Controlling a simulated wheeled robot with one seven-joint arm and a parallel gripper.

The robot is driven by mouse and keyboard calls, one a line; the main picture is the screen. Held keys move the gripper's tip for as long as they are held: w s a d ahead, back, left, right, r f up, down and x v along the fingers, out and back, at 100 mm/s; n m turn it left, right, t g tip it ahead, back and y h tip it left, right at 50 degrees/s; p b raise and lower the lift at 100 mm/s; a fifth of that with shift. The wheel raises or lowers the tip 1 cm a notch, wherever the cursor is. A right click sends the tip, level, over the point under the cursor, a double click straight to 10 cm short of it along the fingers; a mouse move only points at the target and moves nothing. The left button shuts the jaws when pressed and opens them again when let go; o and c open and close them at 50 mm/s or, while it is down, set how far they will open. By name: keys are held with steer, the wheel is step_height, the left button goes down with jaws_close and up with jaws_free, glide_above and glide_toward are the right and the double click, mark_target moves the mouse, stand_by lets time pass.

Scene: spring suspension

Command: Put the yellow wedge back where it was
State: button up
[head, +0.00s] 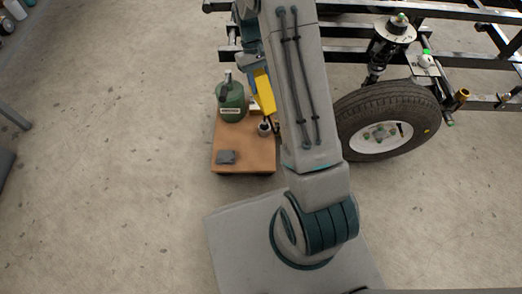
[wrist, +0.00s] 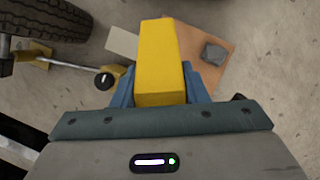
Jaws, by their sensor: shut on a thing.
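The yellow wedge (wrist: 160,62) is between the blue fingers of my gripper (wrist: 160,85) in the wrist view, and the gripper is shut on it. In the head view the yellow wedge (head: 264,91) shows just left of my arm, over the far part of a small wooden board or cart top (head: 243,152). My gripper in the head view is mostly hidden behind my arm. Whether the wedge touches anything below it cannot be told.
On the wooden top are a green canister (head: 231,102), a small grey block (head: 226,157) and a small dark-and-silver cylinder (head: 264,128). A vehicle frame (head: 455,57) with a tyre (head: 388,120) and a suspension spring unit (head: 388,42) stands right.

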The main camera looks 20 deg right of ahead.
steer(key=s+d+f+n+h+p, duration=0.2)
steer(key=s+d+f+n+p, duration=0.1)
steer(key=d+f+n, duration=0.4)
steer(key=s+f+n+t+h+p, duration=0.25)
steer(key=s+f+n, duration=0.35)
steer(key=f, duration=0.3)
steer(key=shift+t+y, duration=0.25)
steer(key=shift+y, duration=0.2)
steer(key=shift+w+a+f+b, duration=0.3)
steer(key=shift+a+f+b, duration=0.5)
steer(key=shift+a+f, duration=1.15)
steer(key=shift+w+a+f+b, duration=0.3)
steer(key=shift+a+f+b, duration=0.5)
steer(key=shift+a+f, duration=1.2)
steer(key=shift+w+a+f+b, duration=0.3)
steer(key=shift+a+f+b, duration=0.5)
steer(key=shift+a+f, duration=1.15)
steer(key=shift+a+r, duration=0.3)
steer(key=shift+r, duration=0.05)
steer(key=shift+f, duration=0.15)
steer(key=o, duration=1.3)
